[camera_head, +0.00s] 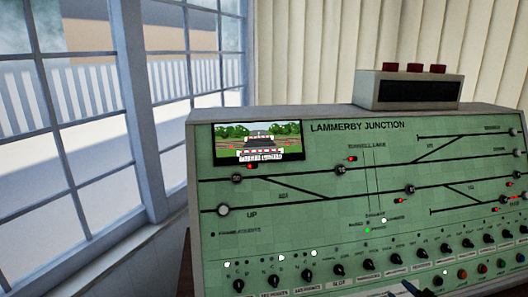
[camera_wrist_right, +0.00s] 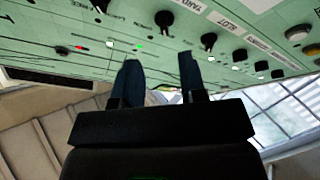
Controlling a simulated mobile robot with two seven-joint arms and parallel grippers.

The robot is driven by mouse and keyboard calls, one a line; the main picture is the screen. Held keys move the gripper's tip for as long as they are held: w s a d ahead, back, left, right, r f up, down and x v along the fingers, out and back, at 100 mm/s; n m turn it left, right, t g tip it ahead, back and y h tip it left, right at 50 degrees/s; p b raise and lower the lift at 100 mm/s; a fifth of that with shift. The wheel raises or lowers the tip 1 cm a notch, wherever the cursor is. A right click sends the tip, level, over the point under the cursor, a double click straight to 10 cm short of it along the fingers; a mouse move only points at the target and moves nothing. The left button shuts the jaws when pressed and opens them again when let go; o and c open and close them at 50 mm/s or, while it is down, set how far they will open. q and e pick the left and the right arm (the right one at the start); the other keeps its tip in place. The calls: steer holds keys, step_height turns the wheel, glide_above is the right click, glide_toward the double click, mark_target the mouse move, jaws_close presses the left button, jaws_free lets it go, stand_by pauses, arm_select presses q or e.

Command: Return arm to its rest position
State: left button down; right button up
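My right gripper (camera_wrist_right: 158,72) shows in the right wrist view with its two dark fingers apart and nothing visible between them. Its fingertips are close in front of the green control panel (camera_wrist_right: 60,20); I cannot tell whether they touch it. In the head view only a dark tip of this gripper (camera_head: 414,288) shows at the bottom edge, in front of the panel's lower rows of knobs. The panel (camera_head: 300,215) is labelled LAMMERBY JUNCTION and carries black knobs, track lines and small lamps. My left gripper is not in view.
A grey box (camera_head: 408,90) with several red tops stands on top of the panel. A small screen (camera_head: 257,142) is set in the panel's upper left. Windows (camera_head: 75,120) are at the left and a cream slatted wall (camera_head: 320,50) is behind. The space left of the panel is open.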

steer(key=s+a+f+m+g+h, duration=0.1)
steer(key=s+a+f+m, duration=0.1)
steer(key=s, duration=0.6)
steer(key=s+a+f+m+g+h, duration=0.2)
steer(key=s+a+f+m, duration=0.1)
steer(key=s+f, duration=0.3)
steer(key=s+a+f+m+g+h, duration=0.1)
steer(key=s+f+m, duration=0.3)
steer(key=s, duration=0.6)
steer(key=shift+a+f+h, duration=0.25)
steer(key=shift+a+h, duration=0.35)
steer(key=shift+a, duration=0.2)
